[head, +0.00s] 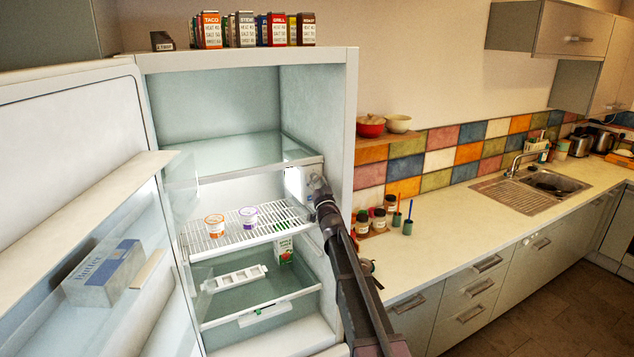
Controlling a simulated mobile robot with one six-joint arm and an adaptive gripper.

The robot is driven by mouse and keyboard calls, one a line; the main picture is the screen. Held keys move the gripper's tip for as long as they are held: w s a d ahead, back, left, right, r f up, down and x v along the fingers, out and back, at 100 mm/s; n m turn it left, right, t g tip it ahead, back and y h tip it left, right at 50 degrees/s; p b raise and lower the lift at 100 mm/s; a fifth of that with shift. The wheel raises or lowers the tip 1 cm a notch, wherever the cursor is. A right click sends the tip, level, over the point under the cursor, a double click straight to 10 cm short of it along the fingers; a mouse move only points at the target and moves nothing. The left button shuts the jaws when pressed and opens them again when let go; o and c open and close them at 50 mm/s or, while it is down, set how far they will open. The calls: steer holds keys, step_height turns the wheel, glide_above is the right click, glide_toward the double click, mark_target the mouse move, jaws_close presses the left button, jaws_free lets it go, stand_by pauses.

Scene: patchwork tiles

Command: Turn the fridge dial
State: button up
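The fridge (350,110) stands open, with its door (70,120) swung out to the left. A bright white panel (293,184) sits on the inner right wall, just under the upper glass shelf. No dial can be made out; the end of my arm may cover it. My gripper (314,184) is inside the fridge at the right wall, beside the bright panel. Its fingers are small and dark here, so I cannot tell whether they are open, shut or touching anything.
A wire shelf (212,241) holds an orange-banded tub (214,226) and a purple-banded tub (249,217). A juice carton (284,250) stands below. A butter box (105,272) is in the door. Jars (379,221) stand on the counter (450,237) at right.

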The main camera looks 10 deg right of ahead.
steer(key=shift+s, duration=0.1)
stand_by(0.3)
steer(key=s+d+f+g+h+b, duration=0.1)
steer(key=s+f+g+b, duration=0.1)
steer(key=s+f+g, duration=0.45)
steer(key=s+d+f+g+h+b, duration=0.1)
steer(key=s+f+h+b, duration=0.2)
steer(key=f, duration=0.7)
steer(key=s+d+f+g+b, duration=0.1)
steer(key=s+f+g+b, duration=0.1)
steer(key=s+f+g, duration=0.4)
steer(key=s+f+g+b, duration=0.2)
steer(key=s+f, duration=0.3)
steer(key=s, duration=0.5)
steer(key=s+a+f+n+g+b, duration=0.1)
steer(key=s+f+g, duration=0.3)
steer(key=s, duration=0.6)
steer(key=s+a+f+n+g+y+b, duration=0.1)
steer(key=s+f+g+b, duration=0.2)
steer(key=s+f, duration=0.4)
steer(key=s, duration=0.3)
steer(key=shift+a+f, duration=0.25)
steer(key=shift+f, duration=0.15)
steer(key=shift+w, duration=0.1)
steer(key=c, duration=0.3)
